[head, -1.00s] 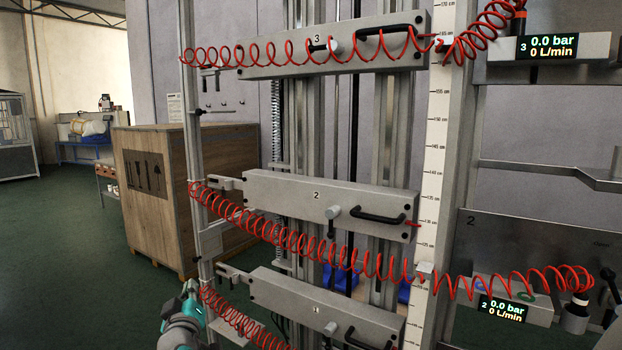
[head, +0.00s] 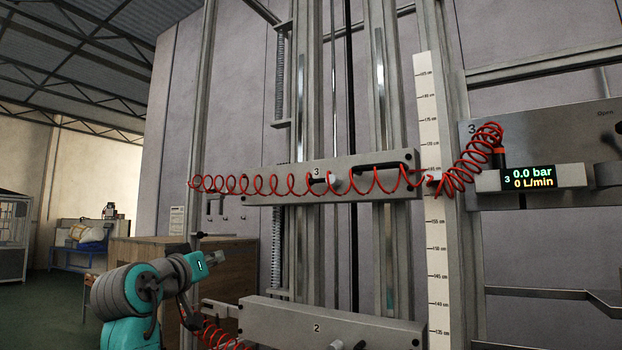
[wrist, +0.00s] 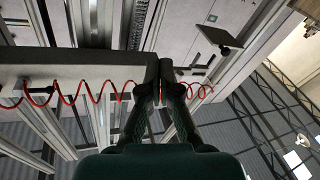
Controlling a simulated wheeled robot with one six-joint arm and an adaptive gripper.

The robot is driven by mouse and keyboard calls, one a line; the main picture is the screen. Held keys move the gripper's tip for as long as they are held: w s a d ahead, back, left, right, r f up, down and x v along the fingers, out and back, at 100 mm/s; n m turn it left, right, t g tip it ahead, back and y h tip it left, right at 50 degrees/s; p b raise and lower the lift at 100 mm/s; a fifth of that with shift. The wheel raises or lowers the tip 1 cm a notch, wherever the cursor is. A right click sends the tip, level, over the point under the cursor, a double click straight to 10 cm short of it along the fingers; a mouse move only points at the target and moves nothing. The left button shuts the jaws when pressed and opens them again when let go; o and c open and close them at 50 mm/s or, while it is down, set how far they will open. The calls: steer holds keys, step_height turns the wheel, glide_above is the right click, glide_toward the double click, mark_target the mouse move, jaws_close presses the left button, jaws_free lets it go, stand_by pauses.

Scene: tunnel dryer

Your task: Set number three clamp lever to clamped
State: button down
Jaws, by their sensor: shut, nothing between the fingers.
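The number three carriage (head: 290,178) is a grey bar marked 3, at mid-height in the head view. In the head view my arm is at lower left, apart from and below the number three bar.
A coiled red hose (head: 270,187) runs across the front of the number three bar; it also passes behind my fingers in the wrist view (wrist: 100,97). The number two bar (head: 280,312) lies below. A wooden crate (head: 230,275) stands behind my arm. A display (head: 528,177) reads 0.0 bar.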

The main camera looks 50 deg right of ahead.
steer(key=s+d+r+m+g, duration=0.1)
steer(key=s+r+m+g, duration=0.2)
steer(key=s+r, duration=0.5)
steer(key=s+r+m+g, duration=0.3)
steer(key=s+r, duration=0.6)
steer(key=r, duration=0.6)
steer(key=shift+s+d+r+m, duration=0.2)
steer(key=shift+d+r+m, duration=0.15)
steer(key=shift+m, duration=0.25)
glide_above(324, 181)
steer(key=w+a, duration=0.2)
steer(key=a, duration=0.1)
steer(key=f, duration=0.3)
steer(key=shift+s+d+f, duration=0.1)
steer(key=shift+d+f, duration=0.15)
steer(key=shift+f, duration=0.1)
steer(key=shift+d+f, duration=0.1)
steer(key=shift+f, duration=0.3)
